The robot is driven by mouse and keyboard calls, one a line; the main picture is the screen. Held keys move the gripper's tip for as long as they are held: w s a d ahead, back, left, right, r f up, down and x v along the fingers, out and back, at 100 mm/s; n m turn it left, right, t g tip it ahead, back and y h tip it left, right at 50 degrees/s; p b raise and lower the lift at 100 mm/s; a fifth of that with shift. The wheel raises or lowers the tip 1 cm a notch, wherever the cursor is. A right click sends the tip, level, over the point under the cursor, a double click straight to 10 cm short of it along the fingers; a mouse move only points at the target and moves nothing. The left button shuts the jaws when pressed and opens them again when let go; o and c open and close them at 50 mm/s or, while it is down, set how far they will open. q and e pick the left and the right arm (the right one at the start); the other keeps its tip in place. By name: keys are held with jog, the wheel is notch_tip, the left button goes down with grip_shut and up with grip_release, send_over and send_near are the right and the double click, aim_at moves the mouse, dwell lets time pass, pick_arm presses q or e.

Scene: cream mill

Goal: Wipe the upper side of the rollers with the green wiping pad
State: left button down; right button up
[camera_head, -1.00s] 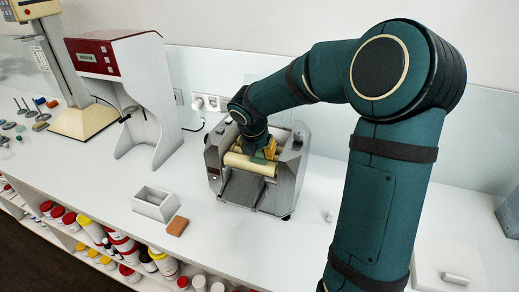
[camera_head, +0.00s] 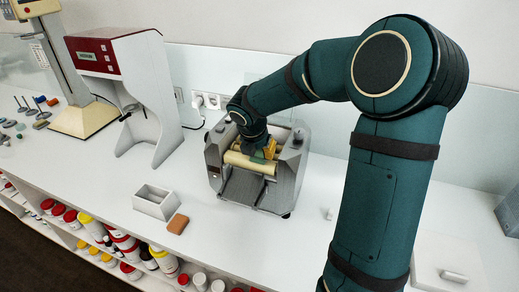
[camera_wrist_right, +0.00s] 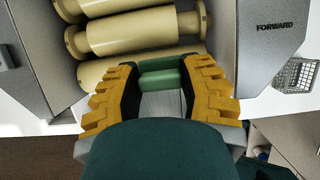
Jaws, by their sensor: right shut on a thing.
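The cream rollers (camera_wrist_right: 145,34) lie side by side in the grey mill (camera_head: 238,190). The front roller (camera_head: 246,163) also shows in the head view. My right gripper (camera_head: 268,150) is over the rollers, pointing down into the mill. In the right wrist view, its yellow fingers (camera_wrist_right: 163,88) are shut on the green wiping pad (camera_wrist_right: 163,72). The pad is at the lowest roller in that view; whether it touches cannot be told. A bit of green shows by the fingers in the head view. My left gripper is out of view.
A small open grey box (camera_head: 154,202) and a brown block (camera_head: 177,224) stand left of the mill. A red-topped device (camera_head: 125,85) stands farther left. The mill's grey side housings flank the rollers.

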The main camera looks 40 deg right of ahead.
jog(key=shift+r+p, duration=1.6)
notch_tip(320, 180, up, 2)
jog(key=shift+r+p, duration=0.1)
jog(key=shift+p, duration=0.55)
jog(key=shift+r, duration=1.25)
